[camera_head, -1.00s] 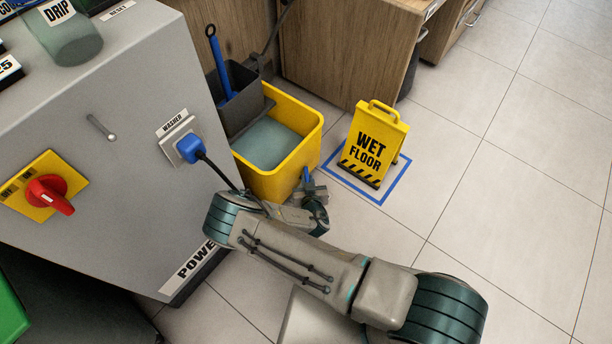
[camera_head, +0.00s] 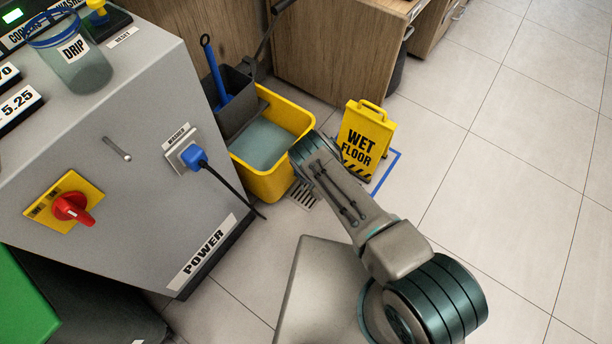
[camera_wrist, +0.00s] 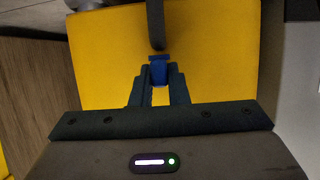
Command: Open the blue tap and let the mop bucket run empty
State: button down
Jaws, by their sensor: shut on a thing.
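The yellow mop bucket (camera_head: 268,184) stands on the floor beside the grey machine, with grey-blue water (camera_head: 262,144) in it. Its yellow wall (camera_wrist: 105,60) fills much of the wrist view. The blue tap (camera_wrist: 160,62) is on that wall, below a dark upright bar. My gripper (camera_wrist: 160,78) is shut on the tap, one dark finger on each side of it. In the head view my arm hides the gripper and the tap. I cannot tell whether water flows.
A floor drain (camera_head: 304,194) lies in front of the bucket. A yellow wet floor sign (camera_head: 367,135) stands close behind my arm. The grey machine (camera_head: 120,195) is at the left, with a blue plug (camera_head: 193,156) and cable. Tiled floor at the right is clear.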

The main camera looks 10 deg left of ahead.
jog(key=shift+n+g, duration=0.4)
jog(key=c, duration=1.7)
grip_release()
jog(key=shift+w, duration=0.1)
jog(key=p+v, duration=0.4)
jog(key=v, duration=1)
jog(key=shift+f, duration=0.1)
